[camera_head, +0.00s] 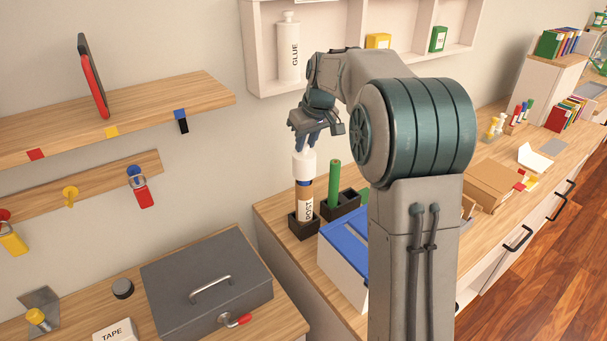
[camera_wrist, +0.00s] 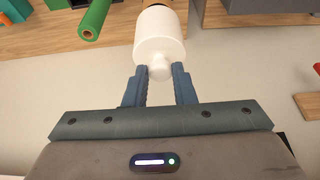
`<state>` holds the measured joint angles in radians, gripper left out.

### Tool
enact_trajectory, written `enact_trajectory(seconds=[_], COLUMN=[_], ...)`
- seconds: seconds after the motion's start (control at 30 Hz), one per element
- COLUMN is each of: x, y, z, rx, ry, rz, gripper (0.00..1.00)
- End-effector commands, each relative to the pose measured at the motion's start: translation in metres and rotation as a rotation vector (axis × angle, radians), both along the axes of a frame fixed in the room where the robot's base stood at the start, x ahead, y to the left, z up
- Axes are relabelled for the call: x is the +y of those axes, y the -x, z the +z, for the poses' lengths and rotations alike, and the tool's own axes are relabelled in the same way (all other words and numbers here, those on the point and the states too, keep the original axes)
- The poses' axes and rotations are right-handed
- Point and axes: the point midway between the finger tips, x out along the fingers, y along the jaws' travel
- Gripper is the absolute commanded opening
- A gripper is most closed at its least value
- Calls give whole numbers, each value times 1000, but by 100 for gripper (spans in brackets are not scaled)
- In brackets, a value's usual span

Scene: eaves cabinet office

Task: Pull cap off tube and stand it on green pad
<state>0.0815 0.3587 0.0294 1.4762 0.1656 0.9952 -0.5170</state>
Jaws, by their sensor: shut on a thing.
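A brown tube (camera_head: 304,205) with a white label stands upright in a dark square holder (camera_head: 303,229) on the wooden counter. Its white cap (camera_head: 304,166) is in line above it, with a dark blue band just below; I cannot tell whether the cap is fully seated or slightly raised. My gripper (camera_head: 308,146) is above the cap, pointing down. In the wrist view, my gripper (camera_wrist: 159,80) has its blue fingers shut on the small knob of the white cap (camera_wrist: 160,38).
A green tube (camera_head: 334,182) stands close by at the right in a dark rack (camera_head: 342,210). A white bin with a blue lid (camera_head: 345,240) is in front. A grey box (camera_head: 205,280) is at lower left. A wall shelf with a glue bottle (camera_head: 289,48) is behind.

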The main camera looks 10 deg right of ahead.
Motion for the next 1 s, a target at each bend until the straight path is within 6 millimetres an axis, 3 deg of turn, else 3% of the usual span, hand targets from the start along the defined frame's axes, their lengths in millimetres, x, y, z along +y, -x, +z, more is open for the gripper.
enact_trajectory(seconds=[1.0], x=[0], y=[0], z=[42], rx=[0], ry=[0], rz=[0], gripper=[0])
